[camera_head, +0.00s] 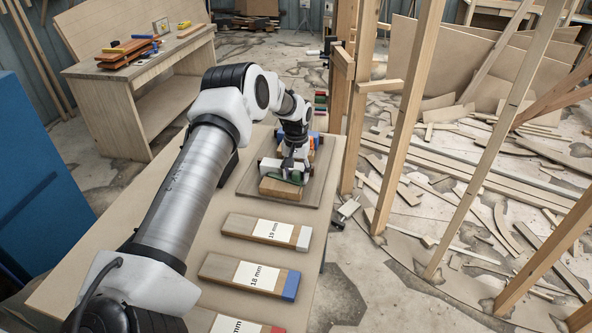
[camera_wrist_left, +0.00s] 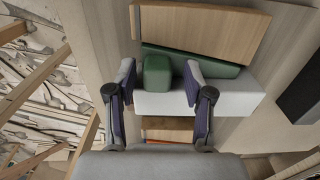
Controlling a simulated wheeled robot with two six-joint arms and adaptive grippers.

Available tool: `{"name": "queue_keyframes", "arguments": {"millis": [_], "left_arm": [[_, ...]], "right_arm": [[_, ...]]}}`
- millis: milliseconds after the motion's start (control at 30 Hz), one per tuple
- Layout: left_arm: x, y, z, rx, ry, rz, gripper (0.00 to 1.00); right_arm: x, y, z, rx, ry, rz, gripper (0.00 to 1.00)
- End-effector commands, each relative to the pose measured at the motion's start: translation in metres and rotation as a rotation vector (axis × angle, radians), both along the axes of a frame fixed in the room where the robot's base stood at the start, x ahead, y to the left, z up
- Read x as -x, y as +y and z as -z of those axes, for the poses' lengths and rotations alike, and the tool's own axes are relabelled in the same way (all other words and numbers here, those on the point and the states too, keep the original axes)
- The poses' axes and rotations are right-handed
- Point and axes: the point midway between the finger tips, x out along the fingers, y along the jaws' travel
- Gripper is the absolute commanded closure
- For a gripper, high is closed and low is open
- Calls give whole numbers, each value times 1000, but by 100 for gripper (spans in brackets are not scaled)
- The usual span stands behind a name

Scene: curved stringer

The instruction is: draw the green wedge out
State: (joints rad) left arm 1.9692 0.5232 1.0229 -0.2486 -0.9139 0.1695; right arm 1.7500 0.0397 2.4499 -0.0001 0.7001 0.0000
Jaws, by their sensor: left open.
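The green wedge (camera_wrist_left: 212,66) lies between a wooden block (camera_wrist_left: 205,30) and a pale white block (camera_wrist_left: 235,97) in the left wrist view. Its upright green tab (camera_wrist_left: 157,74) stands between the fingers of my left gripper (camera_wrist_left: 160,84). The fingers are open, one on each side of the tab, with gaps on both sides. In the head view my left gripper (camera_head: 287,173) is over the wooden block (camera_head: 279,188) on the dark board (camera_head: 253,193), and only a little green shows there. My right gripper is not in view.
Wooden pieces marked 19 mm (camera_head: 260,229) with a white end and 18 mm (camera_head: 246,275) with a blue end lie nearer on the table. A third has a red end. Upright timber posts (camera_head: 407,110) stand right of the table. A workbench (camera_head: 125,100) stands behind left.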

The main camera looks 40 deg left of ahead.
Motion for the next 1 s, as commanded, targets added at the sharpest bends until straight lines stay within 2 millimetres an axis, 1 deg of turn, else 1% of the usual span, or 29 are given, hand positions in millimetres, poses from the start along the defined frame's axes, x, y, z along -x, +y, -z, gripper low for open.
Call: {"name": "queue_keyframes", "arguments": {"millis": [167,200,267,300,333,467,567,667,800,900,1000], "left_arm": [[-1,0,0,0,-1,1,48],[-1,0,0,0,-1,1,62],[-1,0,0,0,-1,1,83],[-1,0,0,0,-1,1,98],[-1,0,0,0,-1,1,100],[0,0,0,0,-1,1,100],[-2,-4,0,0,-1,2,100],[-7,-18,0,0,-1,3,100],[-15,-42,1,-1,-2,4,100],[-18,-52,1,0,-1,2,100],[-18,-53,1,2,-1,0,100]], "right_arm": [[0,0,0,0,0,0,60],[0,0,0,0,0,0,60],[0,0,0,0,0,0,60],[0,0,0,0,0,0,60],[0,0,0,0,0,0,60],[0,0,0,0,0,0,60],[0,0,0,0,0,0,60],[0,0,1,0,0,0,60],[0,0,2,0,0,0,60],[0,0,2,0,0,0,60],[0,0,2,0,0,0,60]]}}
